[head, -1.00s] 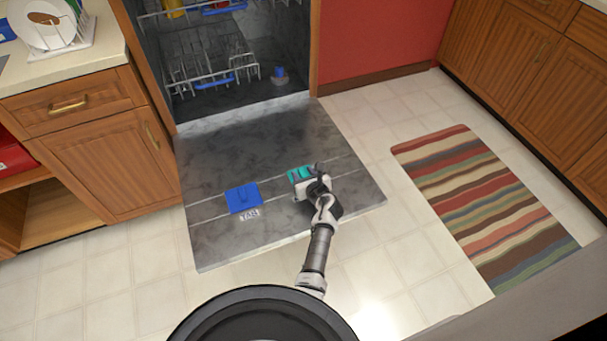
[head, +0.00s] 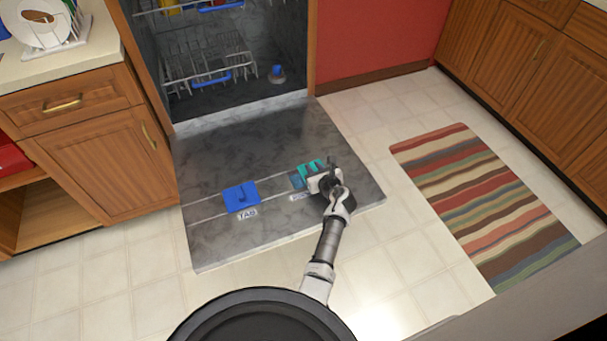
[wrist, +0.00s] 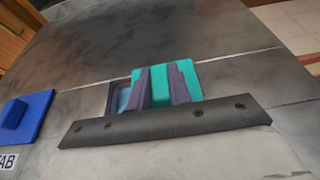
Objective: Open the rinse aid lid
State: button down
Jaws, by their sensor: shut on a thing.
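The teal rinse aid lid (head: 311,168) is on the inner face of the lowered dishwasher door (head: 245,140). In the wrist view the lid (wrist: 195,76) sits slid to the right, with a dark recess with a bluish inside (wrist: 122,98) uncovered at its left. My gripper (head: 318,176) is over the lid and hides part of it in the head view. In the wrist view both dark fingers of my gripper (wrist: 160,84) are closed on a raised part of the lid.
A blue tab lid (head: 241,197) with a "TAB" label lies left on the same door. The dishwasher's lower rack (head: 210,65) is behind it. A striped rug (head: 480,195) lies on the floor at right; wooden cabinets (head: 95,150) stand at left.

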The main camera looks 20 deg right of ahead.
jog(key=shift+d, duration=1.25)
jog(key=c, duration=1.3)
grip_release()
jog(key=v, duration=1.3)
jog(key=shift+s+r, duration=0.2)
jog(key=shift+s, duration=0.05)
jog(key=shift+a, duration=0.1)
